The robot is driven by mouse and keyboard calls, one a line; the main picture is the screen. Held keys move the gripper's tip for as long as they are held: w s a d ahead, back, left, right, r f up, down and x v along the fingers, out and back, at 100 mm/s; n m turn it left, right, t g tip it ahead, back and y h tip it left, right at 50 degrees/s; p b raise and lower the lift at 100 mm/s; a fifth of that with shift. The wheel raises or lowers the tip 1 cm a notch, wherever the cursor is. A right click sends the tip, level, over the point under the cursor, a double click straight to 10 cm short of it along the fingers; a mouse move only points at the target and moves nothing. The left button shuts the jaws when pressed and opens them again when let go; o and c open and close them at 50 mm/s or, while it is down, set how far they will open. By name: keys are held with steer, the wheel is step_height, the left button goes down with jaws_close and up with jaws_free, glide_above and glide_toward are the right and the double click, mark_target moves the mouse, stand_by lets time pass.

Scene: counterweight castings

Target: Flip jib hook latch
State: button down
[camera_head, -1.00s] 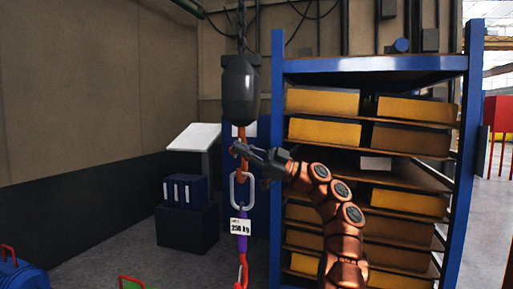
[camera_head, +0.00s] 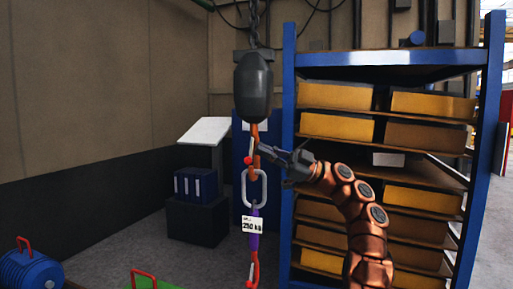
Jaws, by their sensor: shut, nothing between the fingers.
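The orange jib hook (camera_head: 254,133) hangs under a dark grey hook block (camera_head: 254,88) on a chain. A small red part at the hook's left side, perhaps the latch (camera_head: 248,152), shows beside the shank; its exact position is too small to tell. A metal oval link (camera_head: 256,188) hangs from the hook, with a purple sling (camera_head: 256,212) and a white 250 kg tag (camera_head: 253,226) below it. My gripper (camera_head: 264,151) is shut and empty, coming from the right with its fingertips at the hook. Whether they touch it is unclear.
A blue rack (camera_head: 288,180) with yellow boxes stands close on the right, behind my arm. A blue casting with a red handle (camera_head: 30,268) sits at lower left, near a green item (camera_head: 150,283). A dark stand with blue binders (camera_head: 195,187) is behind.

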steer(key=w+d+p, duration=0.2)
steer(key=d+p, duration=0.1)
steer(key=d, duration=0.3)
steer(key=shift+d+f+p, duration=0.3)
steer(key=shift+d+f, duration=0.05)
